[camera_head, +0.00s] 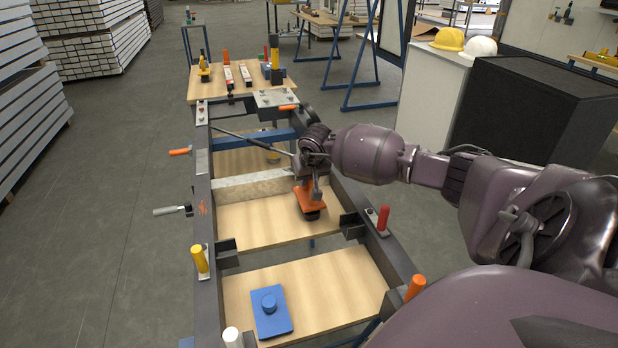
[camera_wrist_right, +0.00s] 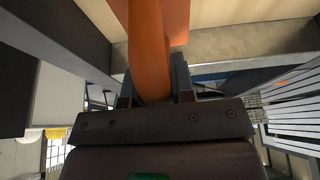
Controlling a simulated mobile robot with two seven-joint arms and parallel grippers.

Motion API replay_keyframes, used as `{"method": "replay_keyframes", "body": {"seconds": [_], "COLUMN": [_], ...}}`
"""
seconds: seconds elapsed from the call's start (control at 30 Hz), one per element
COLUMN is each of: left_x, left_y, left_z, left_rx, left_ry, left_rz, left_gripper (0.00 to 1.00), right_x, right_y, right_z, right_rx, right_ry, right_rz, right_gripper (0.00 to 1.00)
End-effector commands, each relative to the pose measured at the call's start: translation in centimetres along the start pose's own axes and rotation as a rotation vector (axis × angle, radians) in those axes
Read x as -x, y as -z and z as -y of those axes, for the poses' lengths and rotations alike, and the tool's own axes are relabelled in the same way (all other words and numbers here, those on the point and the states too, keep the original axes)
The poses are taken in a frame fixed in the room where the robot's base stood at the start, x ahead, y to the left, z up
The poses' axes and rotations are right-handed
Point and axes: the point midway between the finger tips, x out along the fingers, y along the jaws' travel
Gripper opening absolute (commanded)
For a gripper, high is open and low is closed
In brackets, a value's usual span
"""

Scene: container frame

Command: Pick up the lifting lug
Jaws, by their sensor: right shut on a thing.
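The lifting lug, as I take it, is an orange piece (camera_head: 308,201) with a flat plate and an upright part, over the middle wooden board of the frame. In the right wrist view, its curved orange bar (camera_wrist_right: 147,42) runs between the two dark fingers. My right gripper (camera_head: 315,190) reaches down from above and is shut on this bar; the wrist view also shows the gripper (camera_wrist_right: 153,82). A dark patch shows just under the orange plate. I cannot tell whether the piece touches the board. My left gripper is out of view.
The dark steel frame (camera_head: 205,228) surrounds the boards, with a blue crossbar (camera_head: 255,140) and clamps with orange, yellow and red handles. A blue plate with a knob (camera_head: 270,311) lies on the near board (camera_head: 335,278). A black box (camera_head: 540,110) stands at the right.

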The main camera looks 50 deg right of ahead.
Motion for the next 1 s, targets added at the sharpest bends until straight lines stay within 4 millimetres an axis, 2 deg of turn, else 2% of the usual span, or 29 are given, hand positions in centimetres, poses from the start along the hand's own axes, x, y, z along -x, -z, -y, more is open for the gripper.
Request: {"method": "replay_keyframes", "body": {"seconds": [0.23,0.37,1.0], "left_x": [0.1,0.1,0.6], "left_y": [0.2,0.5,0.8], "left_z": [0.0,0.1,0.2], "left_rx": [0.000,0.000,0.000], "left_ry": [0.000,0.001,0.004], "left_rz": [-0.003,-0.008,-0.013], "left_gripper": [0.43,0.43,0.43], "right_x": [1.0,2.5,14.9], "right_y": [0.6,1.3,6.3], "right_z": [0.0,0.0,0.0], "right_rx": [0.000,0.001,-0.001], "right_ry": [0.002,0.002,0.001], "right_rz": [-0.007,-0.010,-0.010], "right_gripper": [0.00,0.00,0.00]}}
